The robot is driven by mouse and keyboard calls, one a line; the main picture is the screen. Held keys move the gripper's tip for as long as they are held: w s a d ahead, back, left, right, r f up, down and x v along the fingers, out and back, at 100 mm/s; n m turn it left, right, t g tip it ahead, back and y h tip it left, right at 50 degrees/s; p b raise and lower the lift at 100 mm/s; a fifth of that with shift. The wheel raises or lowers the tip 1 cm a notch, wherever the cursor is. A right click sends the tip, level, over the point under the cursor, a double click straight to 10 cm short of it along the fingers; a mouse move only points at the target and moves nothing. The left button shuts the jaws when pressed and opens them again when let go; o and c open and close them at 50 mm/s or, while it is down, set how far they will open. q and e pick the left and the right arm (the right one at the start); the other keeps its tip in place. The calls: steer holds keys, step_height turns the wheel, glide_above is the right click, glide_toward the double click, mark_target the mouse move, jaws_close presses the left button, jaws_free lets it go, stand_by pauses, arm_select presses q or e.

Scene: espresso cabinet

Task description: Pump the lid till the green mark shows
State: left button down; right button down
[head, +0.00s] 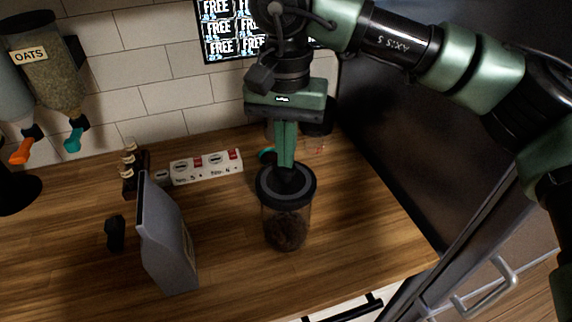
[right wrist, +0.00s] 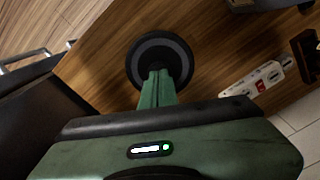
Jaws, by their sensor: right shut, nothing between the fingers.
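A clear canister (head: 286,227) with dark contents in its lower part stands upright on the wooden counter. Its round black lid (head: 301,197) has a grey ring and also shows in the right wrist view (right wrist: 181,60). My right gripper (head: 286,170) is shut and empty, pointing down at the middle of the lid. In the right wrist view its fingertips (right wrist: 157,76) overlap the lid's centre; I cannot tell whether they touch it. No green mark shows on the lid; the fingers hide part of its centre. My left gripper is not in view.
A grey bag or box (head: 165,240) stands left of the canister. Behind are a white labelled strip (head: 207,167) and a small rack with bottles (head: 130,165). An oats dispenser (head: 48,70) hangs at left. A dark appliance stands at right. Counter right of the canister is clear.

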steer(key=shift+f+b, duration=0.5)
steer(key=shift+f, duration=0.3)
steer(key=shift+r, duration=0.1)
steer(key=shift+r+p, duration=2.45)
steer(key=shift+r, duration=1.05)
